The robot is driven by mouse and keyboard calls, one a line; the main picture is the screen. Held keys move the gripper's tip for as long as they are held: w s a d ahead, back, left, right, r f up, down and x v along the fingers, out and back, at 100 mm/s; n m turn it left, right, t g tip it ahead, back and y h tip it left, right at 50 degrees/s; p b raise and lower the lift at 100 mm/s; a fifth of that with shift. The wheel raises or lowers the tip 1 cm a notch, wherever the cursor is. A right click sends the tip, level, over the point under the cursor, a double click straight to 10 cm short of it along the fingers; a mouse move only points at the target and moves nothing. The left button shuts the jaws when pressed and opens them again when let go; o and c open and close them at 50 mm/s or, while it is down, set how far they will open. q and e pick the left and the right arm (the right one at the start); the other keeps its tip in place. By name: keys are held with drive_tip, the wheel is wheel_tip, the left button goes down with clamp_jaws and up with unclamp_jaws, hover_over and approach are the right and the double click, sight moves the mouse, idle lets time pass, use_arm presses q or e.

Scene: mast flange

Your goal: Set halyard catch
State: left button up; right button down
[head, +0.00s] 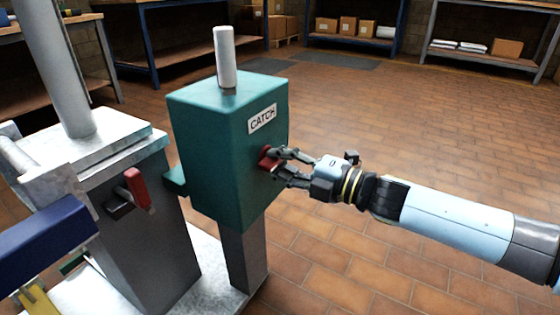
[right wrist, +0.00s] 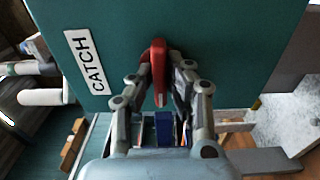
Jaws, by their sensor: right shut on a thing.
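A teal box (head: 205,150) with a white CATCH label (head: 262,118) stands on a grey post; the label also shows in the right wrist view (right wrist: 86,62). A red catch handle (head: 266,158) sticks out of its side below the label. My right gripper (head: 276,168) is shut on this handle, with a finger on each side of the red part (right wrist: 158,65) in the right wrist view. The fingers hide part of the handle in the head view. My left gripper is not in view.
Left of the box stands a grey pedestal (head: 150,250) with a second red lever (head: 137,188) and a pale mast (head: 58,65). A white peg (head: 225,58) stands on the box. A blue beam (head: 45,238) crosses the lower left. The tiled floor (head: 400,120) on the right is clear.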

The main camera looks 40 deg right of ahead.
drive_tip(key=shift+r+m+p, duration=0.1)
drive_tip(key=shift+m+p, duration=0.85)
drive_tip(key=shift+m, duration=0.05)
drive_tip(key=m+p, duration=0.4)
drive_tip(key=m, duration=0.1)
drive_tip(key=shift+r, duration=0.1)
drive_tip(key=m+p, duration=0.2)
drive_tip(key=m, duration=0.2)
drive_tip(key=m+p, duration=0.3)
drive_tip(key=m, duration=0.3)
drive_tip(key=shift+f, duration=0.2)
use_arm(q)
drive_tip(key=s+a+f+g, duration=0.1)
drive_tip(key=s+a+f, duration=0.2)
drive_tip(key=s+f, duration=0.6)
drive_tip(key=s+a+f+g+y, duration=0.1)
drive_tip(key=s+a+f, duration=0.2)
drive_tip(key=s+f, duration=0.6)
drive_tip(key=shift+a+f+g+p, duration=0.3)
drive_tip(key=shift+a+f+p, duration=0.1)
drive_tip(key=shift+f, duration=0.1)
use_arm(e)
drive_tip(key=shift+f+m, duration=0.1)
drive_tip(key=shift+m, duration=0.4)
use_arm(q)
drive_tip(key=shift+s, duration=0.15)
